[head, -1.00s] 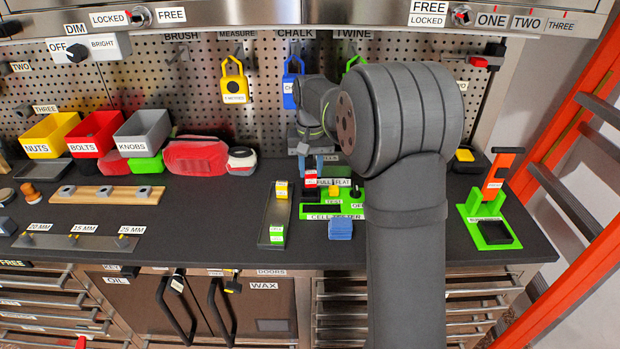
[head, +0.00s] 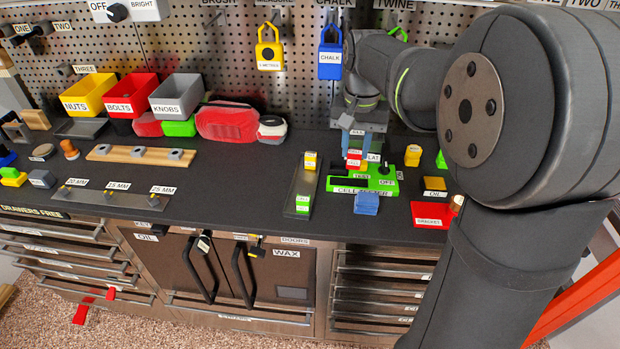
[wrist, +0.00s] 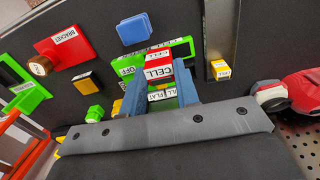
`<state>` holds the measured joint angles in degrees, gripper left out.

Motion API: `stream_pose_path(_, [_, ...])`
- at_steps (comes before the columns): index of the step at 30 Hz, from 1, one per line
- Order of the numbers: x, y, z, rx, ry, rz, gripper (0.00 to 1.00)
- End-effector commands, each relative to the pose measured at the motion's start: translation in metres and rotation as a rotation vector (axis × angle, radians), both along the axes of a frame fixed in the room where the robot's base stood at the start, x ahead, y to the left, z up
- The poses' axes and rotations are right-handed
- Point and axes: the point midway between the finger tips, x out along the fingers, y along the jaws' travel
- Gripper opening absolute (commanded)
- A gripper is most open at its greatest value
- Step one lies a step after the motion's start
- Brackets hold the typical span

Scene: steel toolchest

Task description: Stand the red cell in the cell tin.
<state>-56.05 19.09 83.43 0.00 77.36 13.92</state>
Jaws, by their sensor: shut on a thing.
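My gripper (head: 355,150) points down at the back of the green cell tester (head: 346,188), its blue fingers shut on the red cell (head: 354,162). In the wrist view the red cell (wrist: 158,66), labelled CELL, sits between the two fingertips (wrist: 160,85). It is close to the tester's FULL/FLAT labels; I cannot tell whether it touches the tester. A long grey tray (head: 304,186), apparently the cell tin, lies just left of the tester. It holds a yellow cell (head: 310,160) at its far end and a green one (head: 302,203) at its near end; its middle looks bare.
A blue block (head: 366,203) lies in front of the tester. To the right are a yellow piece (head: 413,155), an oil block (head: 434,185) and a red bracket piece (head: 431,213). A red rounded object (head: 226,122) lies behind left of the tray.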

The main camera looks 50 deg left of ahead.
Motion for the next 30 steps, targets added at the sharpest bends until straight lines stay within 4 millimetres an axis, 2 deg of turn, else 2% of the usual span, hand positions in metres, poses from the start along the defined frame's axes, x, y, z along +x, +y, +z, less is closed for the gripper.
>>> stream_pose_path(5, [-0.023,0.019,-0.016,-0.003,0.002,-0.007,0.05])
stream_pose_path(12, [-0.055,0.064,-0.049,-0.003,0.002,-0.006,0.05])
stream_pose_path(18, [-0.072,0.089,-0.066,-0.001,0.001,-0.009,0.05])
stream_pose_path(23, [-0.075,0.095,-0.073,-0.001,0.001,-0.011,0.05])
stream_pose_path(30, [-0.075,0.094,-0.105,-0.003,0.002,-0.011,0.05])
